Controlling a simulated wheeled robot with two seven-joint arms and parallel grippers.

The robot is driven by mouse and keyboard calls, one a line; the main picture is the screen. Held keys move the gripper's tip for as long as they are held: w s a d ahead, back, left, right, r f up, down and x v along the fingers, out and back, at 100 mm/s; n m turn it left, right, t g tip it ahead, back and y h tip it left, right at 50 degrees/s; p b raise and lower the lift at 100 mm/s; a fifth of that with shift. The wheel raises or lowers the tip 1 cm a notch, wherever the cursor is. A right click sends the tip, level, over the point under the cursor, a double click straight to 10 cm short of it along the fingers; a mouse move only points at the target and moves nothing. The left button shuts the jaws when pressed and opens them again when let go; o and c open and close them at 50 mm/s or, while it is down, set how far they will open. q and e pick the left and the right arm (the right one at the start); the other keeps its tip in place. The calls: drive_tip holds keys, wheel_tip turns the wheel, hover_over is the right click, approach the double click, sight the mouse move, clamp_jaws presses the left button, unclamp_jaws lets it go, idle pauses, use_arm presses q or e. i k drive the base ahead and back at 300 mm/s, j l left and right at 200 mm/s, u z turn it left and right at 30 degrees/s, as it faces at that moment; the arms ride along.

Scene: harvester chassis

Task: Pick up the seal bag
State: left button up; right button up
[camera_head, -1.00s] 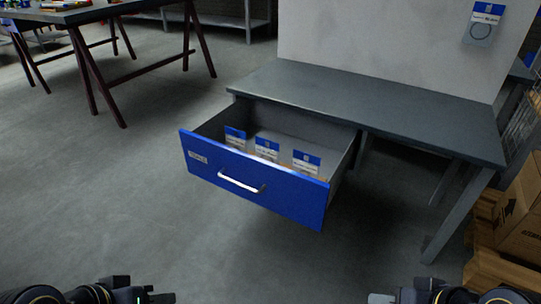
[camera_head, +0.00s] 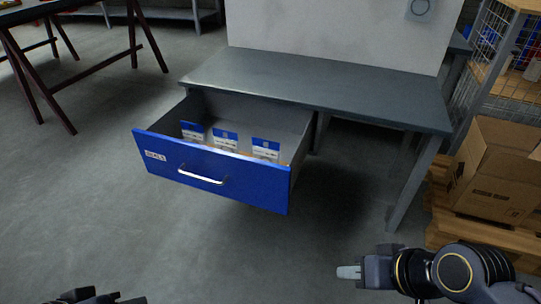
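Three seal bags with blue and white header cards stand in the open blue drawer: a left one (camera_head: 192,132), a middle one (camera_head: 226,141) and a right one (camera_head: 265,149). Their lower parts are hidden by the drawer front (camera_head: 215,177), which has a silver handle and a label reading SEALS. My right gripper (camera_head: 349,272) is at the lower right, in front of the bench and apart from the drawer. Its pale fingertip shows side-on, so its opening is unclear. My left gripper (camera_head: 103,298) barely shows at the bottom edge, away from the drawer.
The drawer hangs under a grey bench (camera_head: 320,92) with a pale back panel, where another packet (camera_head: 421,10) hangs. Cardboard boxes (camera_head: 493,165) on a wooden pallet stand at the right. A dark trestle table (camera_head: 70,12) is at the far left. The floor before the drawer is clear.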

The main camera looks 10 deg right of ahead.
sight(272, 154)
drive_tip(key=i+l+u, duration=0.55)
drive_tip(key=l+u, duration=0.15)
drive_tip(key=u, duration=0.15)
drive_tip(key=i+l+u, duration=0.15)
drive_tip(key=l+u, duration=0.25)
